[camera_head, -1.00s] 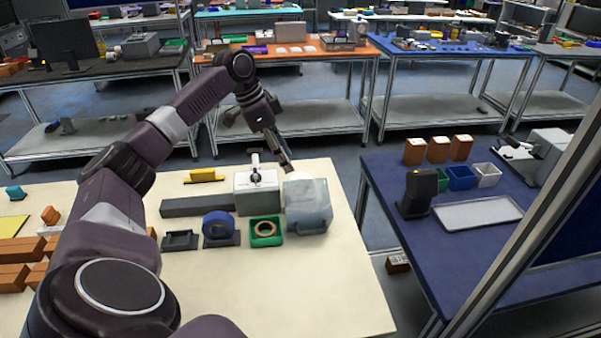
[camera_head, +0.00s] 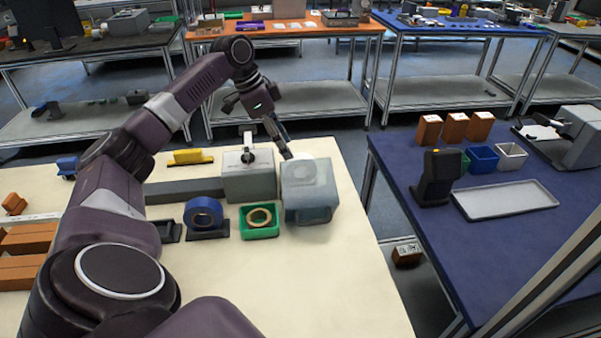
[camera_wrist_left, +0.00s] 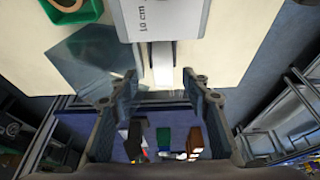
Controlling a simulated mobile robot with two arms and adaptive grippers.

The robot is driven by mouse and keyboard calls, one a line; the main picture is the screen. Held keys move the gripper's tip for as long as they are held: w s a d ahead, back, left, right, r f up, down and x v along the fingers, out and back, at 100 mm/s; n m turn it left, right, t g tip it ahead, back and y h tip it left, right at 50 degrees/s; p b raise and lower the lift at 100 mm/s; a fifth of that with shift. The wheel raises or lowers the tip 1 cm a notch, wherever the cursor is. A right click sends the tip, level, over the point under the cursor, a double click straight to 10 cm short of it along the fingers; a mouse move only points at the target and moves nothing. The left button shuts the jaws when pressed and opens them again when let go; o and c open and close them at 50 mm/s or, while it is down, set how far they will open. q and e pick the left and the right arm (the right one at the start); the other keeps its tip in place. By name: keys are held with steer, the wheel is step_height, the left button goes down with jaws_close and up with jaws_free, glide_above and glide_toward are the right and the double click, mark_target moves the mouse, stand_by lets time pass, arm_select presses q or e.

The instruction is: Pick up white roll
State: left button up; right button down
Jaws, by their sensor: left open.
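A white roll (camera_wrist_left: 163,64) shows edge-on in the left wrist view, beside a grey box marked "10 cm" (camera_wrist_left: 165,20). In the head view, a pale round shape that looks like the roll (camera_head: 302,172) shows through a translucent bluish cover (camera_head: 308,205) at the right side of the grey box (camera_head: 248,183). The cover also shows in the wrist view (camera_wrist_left: 92,60). My left gripper (camera_wrist_left: 160,88) is open, its fingers on either side of the roll's lower end in that view. Contact cannot be told. In the head view, the left gripper (camera_head: 285,148) reaches behind the cover. The right gripper is not in view.
A green tray (camera_head: 246,231) with a tan ring and a blue tape roll (camera_head: 203,212) stand in front of the grey box. A blue table (camera_head: 400,160) lies to the right across a gap. The cream table's (camera_head: 320,290) near right part is clear.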

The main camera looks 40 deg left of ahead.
mark_target(295, 157)
arm_select(q)
steer(key=shift+x, duration=0.75)
steer(key=p+x, duration=0.1)
steer(key=x, duration=0.1)
steer(key=p+x, duration=0.1)
steer(key=x, duration=0.2)
steer(key=shift+w+d+f, duration=0.1)
steer(key=shift+w, duration=0.35)
steer(key=shift+w+f, duration=0.15)
steer(key=shift+f, duration=0.4)
jaws_close()
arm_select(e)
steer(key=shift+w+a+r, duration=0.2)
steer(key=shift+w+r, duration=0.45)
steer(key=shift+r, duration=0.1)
